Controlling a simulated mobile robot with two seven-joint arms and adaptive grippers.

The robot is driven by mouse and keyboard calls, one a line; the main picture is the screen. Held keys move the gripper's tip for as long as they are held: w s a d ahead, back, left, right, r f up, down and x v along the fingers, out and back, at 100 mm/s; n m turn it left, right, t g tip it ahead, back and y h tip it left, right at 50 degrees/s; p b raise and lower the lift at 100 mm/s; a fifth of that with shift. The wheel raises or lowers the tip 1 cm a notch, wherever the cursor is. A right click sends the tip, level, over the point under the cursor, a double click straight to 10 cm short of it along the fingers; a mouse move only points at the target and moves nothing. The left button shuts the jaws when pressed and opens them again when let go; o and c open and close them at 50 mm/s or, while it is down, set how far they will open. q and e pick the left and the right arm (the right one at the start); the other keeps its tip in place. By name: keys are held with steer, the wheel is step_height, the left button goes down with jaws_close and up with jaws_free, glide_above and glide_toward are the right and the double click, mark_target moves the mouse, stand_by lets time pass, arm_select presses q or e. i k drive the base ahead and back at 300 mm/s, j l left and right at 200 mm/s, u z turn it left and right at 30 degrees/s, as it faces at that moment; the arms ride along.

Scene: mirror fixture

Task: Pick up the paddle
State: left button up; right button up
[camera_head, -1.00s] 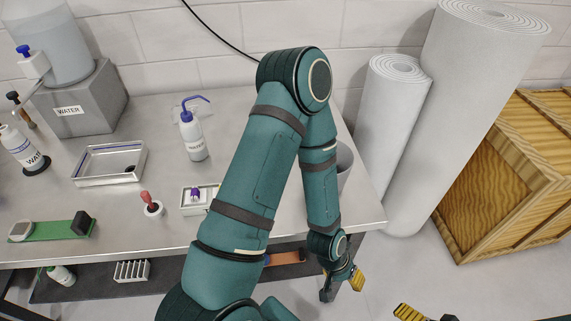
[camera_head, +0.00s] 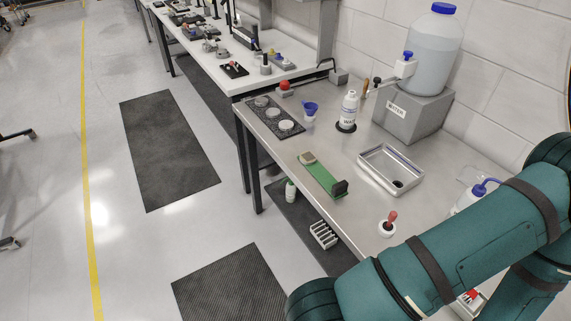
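I cannot tell for sure which thing is the paddle. A flat green strip (camera_head: 321,177) lies on the metal workbench (camera_head: 350,205) near its front edge, with a small grey-beige pad (camera_head: 307,158) at its far end and a black block (camera_head: 340,188) at its near end. One of my teal arms crosses the lower right corner, over the right part of the bench and apart from the strip. Neither gripper shows in this view.
On the bench stand a steel tray (camera_head: 379,176), a red-handled stamp (camera_head: 388,222), a white bottle (camera_head: 348,109), a blue funnel (camera_head: 310,109) and a dark tray with pale discs (camera_head: 264,103). A water tank (camera_head: 428,58) stands behind. Open floor with dark mats (camera_head: 168,150) lies left.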

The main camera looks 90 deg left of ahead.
mark_target(337, 190)
steer(key=k+u, duration=0.1)
steer(key=u, duration=1.5)
